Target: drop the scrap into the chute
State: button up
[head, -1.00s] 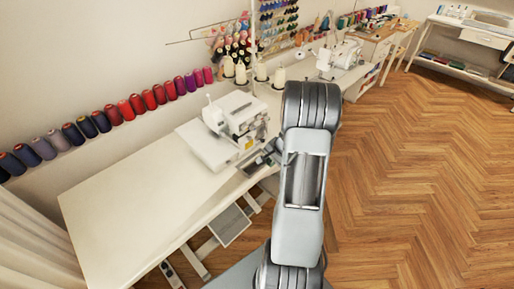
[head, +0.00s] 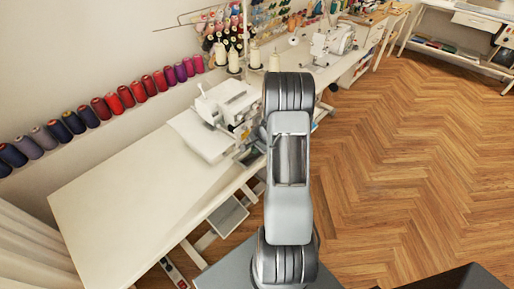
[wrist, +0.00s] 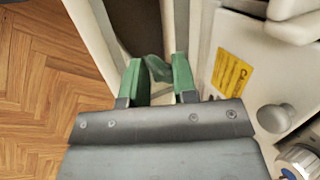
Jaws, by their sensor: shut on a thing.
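My gripper (wrist: 157,82) shows in the wrist view with two green fingers pointing up the picture. It is shut on a green scrap (wrist: 158,67), a small piece between the fingertips. Beyond the fingertips is a dark opening between pale walls (wrist: 180,20), which looks like the chute (wrist: 136,26); how deep it goes cannot be told. In the head view my arm hides most of the gripper, and the scrap cannot be made out there.
The white overlock machine (head: 228,103) stands on the white table (head: 130,195). In the wrist view its body (wrist: 275,70), with a yellow label (wrist: 231,72) and knobs, is close on the right. Wooden floor (wrist: 45,75) lies at left. A grey tray (head: 228,215) hangs below the table edge.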

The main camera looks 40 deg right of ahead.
jog(key=shift+w+f, duration=0.15)
jog(key=shift+f, duration=0.05)
jog(key=o, duration=1)
jog(key=shift+c, duration=0.2)
jog(key=v, duration=1.3)
jog(key=shift+s+r, duration=0.25)
jog(key=shift+r, duration=0.1)
